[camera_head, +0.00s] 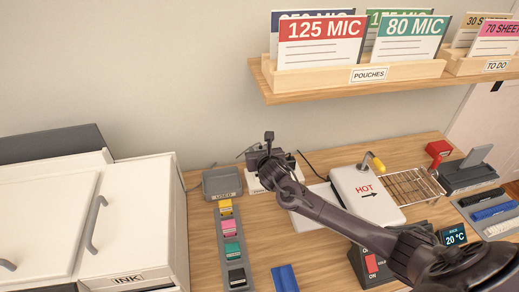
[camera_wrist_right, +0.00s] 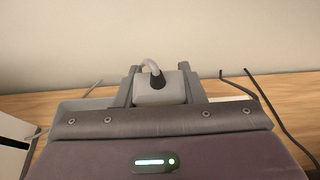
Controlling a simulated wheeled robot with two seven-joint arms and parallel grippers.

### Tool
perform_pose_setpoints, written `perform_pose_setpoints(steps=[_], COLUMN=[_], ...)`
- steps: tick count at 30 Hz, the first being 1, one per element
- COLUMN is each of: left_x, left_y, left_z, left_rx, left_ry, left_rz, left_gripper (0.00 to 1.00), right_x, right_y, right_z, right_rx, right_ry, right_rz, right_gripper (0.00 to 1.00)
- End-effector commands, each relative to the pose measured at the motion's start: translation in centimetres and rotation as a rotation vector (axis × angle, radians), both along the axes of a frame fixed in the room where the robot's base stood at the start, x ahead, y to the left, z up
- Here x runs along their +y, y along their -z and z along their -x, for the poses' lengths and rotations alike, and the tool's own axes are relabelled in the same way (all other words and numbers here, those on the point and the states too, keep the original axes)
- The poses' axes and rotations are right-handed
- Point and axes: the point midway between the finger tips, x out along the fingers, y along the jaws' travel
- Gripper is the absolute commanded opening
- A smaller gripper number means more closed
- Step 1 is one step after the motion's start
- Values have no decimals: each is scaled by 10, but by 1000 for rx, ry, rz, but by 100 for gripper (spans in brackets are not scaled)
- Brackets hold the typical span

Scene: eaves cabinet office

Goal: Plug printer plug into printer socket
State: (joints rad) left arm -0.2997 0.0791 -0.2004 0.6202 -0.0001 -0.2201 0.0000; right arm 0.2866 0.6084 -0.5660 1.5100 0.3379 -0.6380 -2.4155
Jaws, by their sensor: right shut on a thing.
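My right gripper (camera_head: 268,156) reaches in from the lower right and hangs over the back of the desk. In the right wrist view its two fingers (camera_wrist_right: 158,88) are shut on the light grey printer plug (camera_wrist_right: 150,94), with a dark collar and a grey cable arching up from it. In the head view the plug is hard to make out behind the gripper. A white object (camera_head: 254,185) under the gripper is mostly covered; I cannot tell whether it is the printer socket. Plug contact with anything below is hidden. My left gripper is not in view.
A grey tray (camera_head: 222,184) and a row of ink cartridges (camera_head: 231,250) lie left of the arm. A white laminator marked HOT (camera_head: 366,194) and a wire rack (camera_head: 410,187) stand right. The white printer cabinet (camera_head: 128,230) fills the left. A shelf (camera_head: 350,84) overhangs the back.

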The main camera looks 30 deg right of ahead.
Motion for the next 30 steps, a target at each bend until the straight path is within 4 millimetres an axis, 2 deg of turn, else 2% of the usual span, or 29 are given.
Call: perform_pose_setpoints(steps=[1,6,12,30], left_x=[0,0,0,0], left_y=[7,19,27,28], left_z=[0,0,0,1], left_rx=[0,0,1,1], left_ry=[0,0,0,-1], left_rz=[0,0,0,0], left_gripper=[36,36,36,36], right_x=[0,0,0,0], right_y=[8,26,38,40], right_z=[0,0,0,0], right_rx=[-1,-1,-1,-1], right_ry=[0,-2,0,0], right_rz=[1,2,1,1], right_gripper=[13,13,13,13])
